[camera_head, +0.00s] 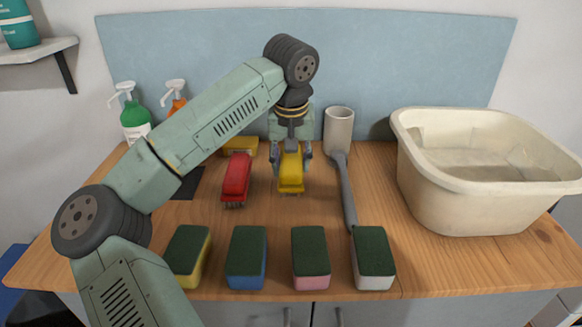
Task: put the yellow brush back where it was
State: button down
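The yellow brush (291,172) is bristles down near the middle of the wooden counter, to the right of the red brush (236,178). My gripper (291,157) points down over the far part of the yellow brush, with one finger on each side of it. The fingers look close to its sides, but I cannot tell whether they press on it. I also cannot tell whether the brush rests on the counter or is slightly raised.
Several sponges (247,257) line the front edge. A grey long-handled brush (346,190) lies near a beige cup (339,130), with a cream basin (480,190) at right. Pump bottles (134,122) stand back left.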

aim_at(291, 159)
jog(key=shift+s+x, duration=0.25)
jog(key=shift+x, duration=0.8)
jog(key=shift+f, duration=0.15)
jog(key=c, duration=0.9)
grip_release()
jog(key=b+v, duration=0.1)
jog(key=v, duration=1.1)
jog(key=shift+w, duration=0.1)
